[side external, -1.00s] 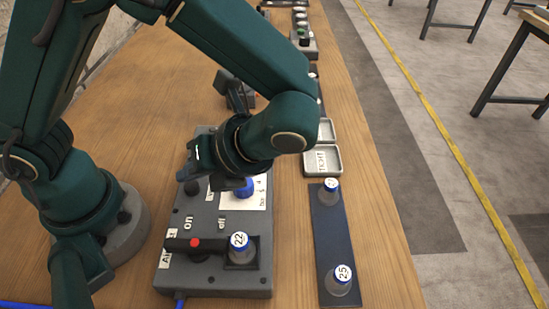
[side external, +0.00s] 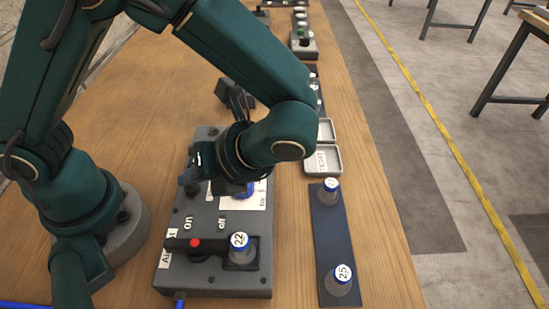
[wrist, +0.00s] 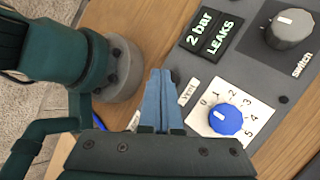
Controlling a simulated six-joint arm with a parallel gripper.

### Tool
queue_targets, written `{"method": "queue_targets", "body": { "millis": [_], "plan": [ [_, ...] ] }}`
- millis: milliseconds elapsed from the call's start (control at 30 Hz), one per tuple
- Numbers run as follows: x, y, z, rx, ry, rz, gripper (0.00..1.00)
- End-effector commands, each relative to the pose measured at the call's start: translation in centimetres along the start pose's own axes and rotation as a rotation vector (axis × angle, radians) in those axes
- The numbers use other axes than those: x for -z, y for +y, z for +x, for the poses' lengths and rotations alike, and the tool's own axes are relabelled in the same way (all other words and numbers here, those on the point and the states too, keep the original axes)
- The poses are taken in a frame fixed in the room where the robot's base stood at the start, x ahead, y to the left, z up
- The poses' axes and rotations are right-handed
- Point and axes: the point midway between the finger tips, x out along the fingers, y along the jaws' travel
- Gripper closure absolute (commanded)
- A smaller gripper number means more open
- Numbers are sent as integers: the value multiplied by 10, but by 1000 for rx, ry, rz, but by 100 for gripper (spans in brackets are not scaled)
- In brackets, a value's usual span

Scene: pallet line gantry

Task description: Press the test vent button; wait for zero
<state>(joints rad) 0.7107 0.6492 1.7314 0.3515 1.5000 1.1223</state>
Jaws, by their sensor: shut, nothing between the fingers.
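The grey test box (side external: 205,282) sits on the bench below my gripper. In the wrist view its dark display (wrist: 208,36) reads "2 bar" and "LEAKS". The small vent label (wrist: 187,91) is just right of the fingertips. A dark round piece, probably the vent button (wrist: 176,76), shows partly beside the fingertips; I cannot tell whether they touch it. My gripper (wrist: 160,74) is shut and empty, its blue fingers side by side. In the side view my gripper (side external: 189,181) is over the box's left edge and hides that spot.
Bottle 22 (side external: 240,250) sits in the box's near fixture by a red-dotted black lever (side external: 193,243). A dark strip (side external: 333,235) holds two bottles. A tray marked TIGHT (side external: 322,161) lies beyond.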

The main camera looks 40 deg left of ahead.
Motion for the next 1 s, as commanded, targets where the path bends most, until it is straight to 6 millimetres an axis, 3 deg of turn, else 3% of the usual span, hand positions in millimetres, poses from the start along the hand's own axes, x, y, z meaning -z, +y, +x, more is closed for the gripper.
{"method": "queue_targets", "body": {
  "millis": [700,1000],
  "plan": [
    [2,-2,3,-1,0,1,100],
    [-3,3,-5,1,1,0,100]
  ]
}}
